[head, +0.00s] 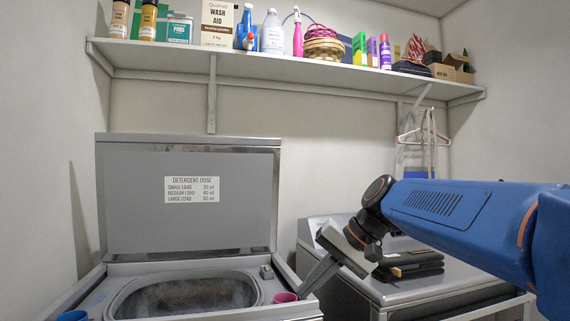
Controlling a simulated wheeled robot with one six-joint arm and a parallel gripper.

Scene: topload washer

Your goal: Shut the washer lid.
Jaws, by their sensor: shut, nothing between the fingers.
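The washer lid (188,225) stands open and upright at the back of the grey topload washer (96,297). It carries a white detergent dose label. The washer's tub opening (180,296) is uncovered below it. My gripper (308,290) is to the right of the lid, near the washer's right rim, and apart from the lid. Its fingers point down to the left and are shut with nothing held. My blue arm reaches in from the right.
A pink cup (285,297) sits at the washer's right front, close to my fingers. A blue cup (72,316) is at the left. A second appliance (375,290) with dark folded items (412,262) stands at right. A loaded shelf (280,67) runs above the lid.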

